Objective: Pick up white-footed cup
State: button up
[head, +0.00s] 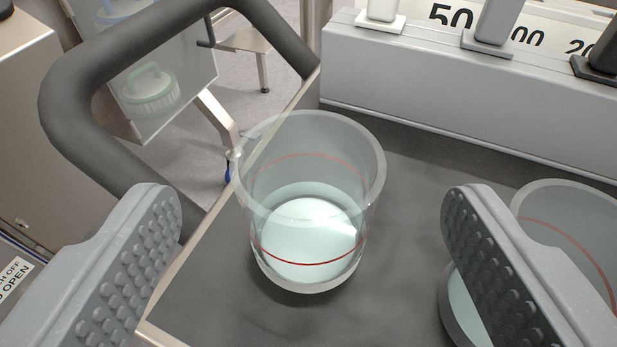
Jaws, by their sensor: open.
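A clear cup (308,215) with a thin red line around it and a pale, whitish foot stands upright on the dark belt near its left edge. I take this as the white-footed cup. My gripper (308,240) is open, with one studded finger at the lower left and one at the lower right. The cup stands between and beyond the fingers in the picture, with a gap visible on each side. Nothing is held.
A second clear cup (575,225) with a red line and a dark foot is partly hidden behind the right finger. A grey rail (470,90) with several blocks runs behind the belt (420,160). A thick dark tube handle (70,120) curves at the left.

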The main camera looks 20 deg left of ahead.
aim_at(308, 139)
jog(key=shift+f+b+x, duration=0.1)
jog(key=shift+b+x, duration=0.15)
jog(key=shift+x, duration=1.05)
jog(key=shift+f+b+x, duration=0.15)
jog(key=shift+b+x, duration=0.1)
jog(key=shift+x, duration=1.05)
jog(key=shift+s, duration=0.1)
jog(key=c, duration=1)
jog(key=shift+r, duration=0.2)
jog(key=shift+c, duration=0.2)
jog(key=shift+r+p, duration=0.4)
jog(key=shift+r, duration=1.05)
jog(key=shift+s+r, duration=0.1)
jog(key=shift+r, duration=0.2)
jog(key=s+d, duration=0.2)
jog(key=s, duration=0.8)
jog(key=shift+s+r+b, duration=0.3)
jog(key=shift+b, duration=0.15)
